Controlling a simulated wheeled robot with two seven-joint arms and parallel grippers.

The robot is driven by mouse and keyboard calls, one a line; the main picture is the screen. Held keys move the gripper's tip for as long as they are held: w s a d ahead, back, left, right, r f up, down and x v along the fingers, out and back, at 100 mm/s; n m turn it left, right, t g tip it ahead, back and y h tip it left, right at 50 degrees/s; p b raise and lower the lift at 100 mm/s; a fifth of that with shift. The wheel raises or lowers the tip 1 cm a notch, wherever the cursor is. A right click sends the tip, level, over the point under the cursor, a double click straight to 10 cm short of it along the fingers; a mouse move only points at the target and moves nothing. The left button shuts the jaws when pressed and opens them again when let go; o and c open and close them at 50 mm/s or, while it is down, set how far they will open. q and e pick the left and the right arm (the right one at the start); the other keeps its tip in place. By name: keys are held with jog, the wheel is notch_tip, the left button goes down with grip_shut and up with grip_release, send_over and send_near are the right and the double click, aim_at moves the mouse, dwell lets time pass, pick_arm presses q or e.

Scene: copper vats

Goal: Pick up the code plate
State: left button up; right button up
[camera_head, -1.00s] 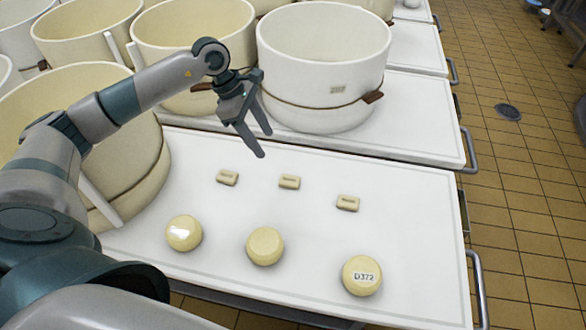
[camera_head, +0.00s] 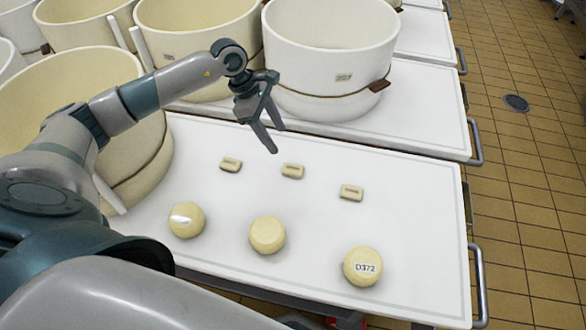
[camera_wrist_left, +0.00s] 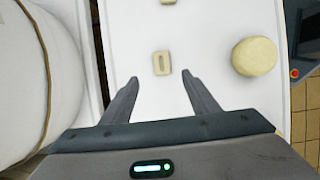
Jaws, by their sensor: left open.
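Three small cream plates, each with a darker strip, lie flat in a slanting row on the white table: a left one (camera_head: 231,165), a middle one (camera_head: 292,171) and a right one (camera_head: 351,193). I cannot read any code on them. My left gripper (camera_head: 269,138) is open and empty above the table, behind the left and middle plates. In the left wrist view one plate (camera_wrist_left: 162,63) lies just beyond the open fingers (camera_wrist_left: 163,92), apart from them; it looks like the middle one. Another plate shows at the top edge. My right gripper is not seen.
Three round cream blocks stand nearer me: one with a shiny patch (camera_head: 187,220), a plain one (camera_head: 267,234) and one labelled D372 (camera_head: 362,266). Large cream vats, one with a tag (camera_head: 320,65), stand behind and left. The table's right part (camera_head: 420,220) is clear.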

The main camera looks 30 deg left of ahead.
pick_arm(q)
send_near(292, 168)
jog(key=shift+w+d+f, duration=0.35)
jog(key=shift+d+f, duration=0.35)
jog(key=shift+f, duration=0.1)
jog(key=shift+d+f, duration=0.1)
jog(key=shift+f, duration=0.25)
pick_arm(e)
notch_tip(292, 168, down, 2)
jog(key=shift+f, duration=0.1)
pick_arm(q)
jog(key=shift+d+f+p, duration=0.1)
jog(key=shift+f+p, duration=0.15)
jog(key=shift+p, duration=0.1)
jog(key=shift+d+f, duration=0.1)
jog(key=shift+f, duration=0.3)
jog(key=x, duration=0.3)
jog(key=shift+s+f, duration=0.1)
jog(key=shift+f, duration=0.4)
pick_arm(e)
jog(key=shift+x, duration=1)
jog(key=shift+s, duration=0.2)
